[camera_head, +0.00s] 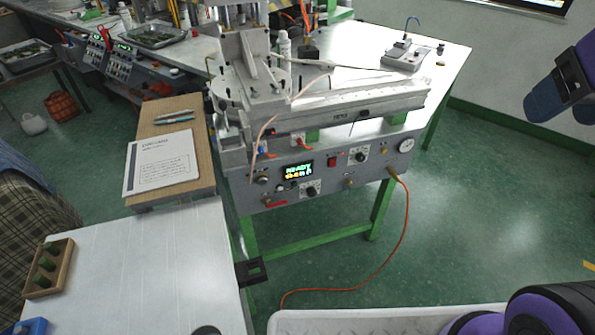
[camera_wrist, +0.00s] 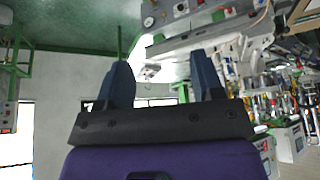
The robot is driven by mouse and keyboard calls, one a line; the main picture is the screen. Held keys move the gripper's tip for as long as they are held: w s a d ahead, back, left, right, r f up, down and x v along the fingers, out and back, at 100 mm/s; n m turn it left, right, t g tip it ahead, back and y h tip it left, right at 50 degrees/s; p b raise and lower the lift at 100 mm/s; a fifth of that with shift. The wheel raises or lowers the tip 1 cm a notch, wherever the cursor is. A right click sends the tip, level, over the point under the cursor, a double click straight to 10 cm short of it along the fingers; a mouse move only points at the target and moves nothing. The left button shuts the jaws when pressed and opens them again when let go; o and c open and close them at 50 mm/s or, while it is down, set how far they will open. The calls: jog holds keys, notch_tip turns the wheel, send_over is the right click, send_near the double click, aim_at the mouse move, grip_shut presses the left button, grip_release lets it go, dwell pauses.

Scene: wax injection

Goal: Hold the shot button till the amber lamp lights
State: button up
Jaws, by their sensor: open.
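The wax injection machine (camera_head: 330,110) stands on a green-legged bench in the head view. Its grey front panel (camera_head: 325,178) carries a lit display (camera_head: 298,171) that seems to read READY, a red switch (camera_head: 332,162), black knobs and small round fittings. I cannot tell which of these is the shot button or the amber lamp, and I see no clearly lit amber lamp. My gripper (camera_head: 562,108) is at the right edge, well apart from the panel. In the wrist view my gripper (camera_wrist: 160,60) is open, with nothing between its fingers.
A pressure gauge (camera_head: 406,145) is at the panel's right end, and an orange hose (camera_head: 400,240) hangs to the floor. A white table (camera_head: 140,270) with a wooden tray (camera_head: 68,250) is at lower left. Green floor is clear between the panel and my gripper.

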grip_shut()
dwell(1.8)
